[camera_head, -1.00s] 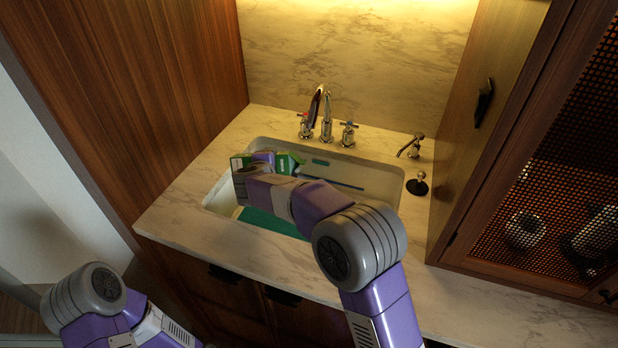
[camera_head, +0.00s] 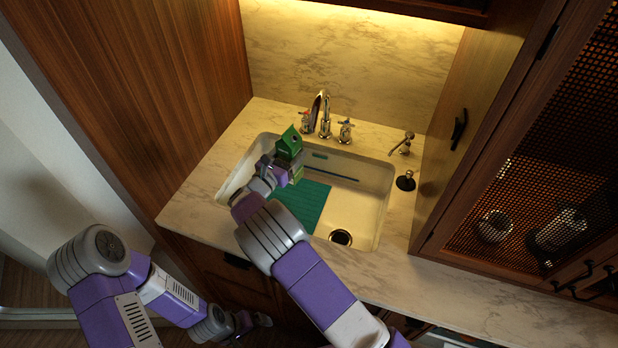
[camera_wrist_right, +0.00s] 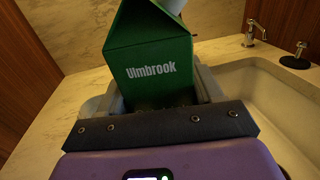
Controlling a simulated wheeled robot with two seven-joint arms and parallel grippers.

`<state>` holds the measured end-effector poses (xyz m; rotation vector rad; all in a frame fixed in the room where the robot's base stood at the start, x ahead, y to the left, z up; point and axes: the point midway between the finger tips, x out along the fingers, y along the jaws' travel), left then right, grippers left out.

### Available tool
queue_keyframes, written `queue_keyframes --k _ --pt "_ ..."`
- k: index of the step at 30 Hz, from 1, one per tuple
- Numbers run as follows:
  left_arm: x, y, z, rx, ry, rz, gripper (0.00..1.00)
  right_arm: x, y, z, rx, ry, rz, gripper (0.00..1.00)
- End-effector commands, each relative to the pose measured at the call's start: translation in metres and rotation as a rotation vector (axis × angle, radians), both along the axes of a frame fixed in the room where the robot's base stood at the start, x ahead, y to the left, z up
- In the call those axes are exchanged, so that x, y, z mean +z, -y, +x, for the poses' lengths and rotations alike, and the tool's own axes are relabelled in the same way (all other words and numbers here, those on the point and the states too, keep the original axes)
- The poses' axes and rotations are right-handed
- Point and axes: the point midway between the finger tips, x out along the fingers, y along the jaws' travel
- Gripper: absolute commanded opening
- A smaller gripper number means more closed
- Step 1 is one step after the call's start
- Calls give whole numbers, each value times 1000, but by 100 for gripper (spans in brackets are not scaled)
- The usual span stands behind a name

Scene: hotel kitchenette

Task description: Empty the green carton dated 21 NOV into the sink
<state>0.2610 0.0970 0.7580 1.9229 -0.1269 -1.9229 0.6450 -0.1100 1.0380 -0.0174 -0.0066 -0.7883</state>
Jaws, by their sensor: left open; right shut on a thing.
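The green gable-topped carton (camera_head: 289,146) is held above the left part of the sink, roughly upright with its peak up. My right gripper (camera_head: 274,173) is shut on its lower part. My left gripper (camera_head: 246,324) is open and empty, low in front of the counter.
A green ribbed mat (camera_head: 303,207) lies in the sink, left of the drain (camera_head: 340,238). The faucet (camera_head: 324,112) and its handles stand behind the basin. A soap dispenser (camera_head: 403,144) and black stopper (camera_head: 406,181) are at right. The front counter is clear.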

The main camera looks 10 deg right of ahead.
Motion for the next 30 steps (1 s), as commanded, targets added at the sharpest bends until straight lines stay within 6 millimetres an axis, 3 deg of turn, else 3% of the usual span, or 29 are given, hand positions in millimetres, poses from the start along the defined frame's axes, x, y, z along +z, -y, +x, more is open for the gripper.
queue_keyframes --k 8,20,30 --pt "1 0 0 0 -1 0 100 3 0 0 0 4 12 20" --pt "26 0 0 0 0 0 100 39 -1 0 1 4 14 20" --pt "26 0 0 0 0 0 100 40 -1 0 1 4 15 20"
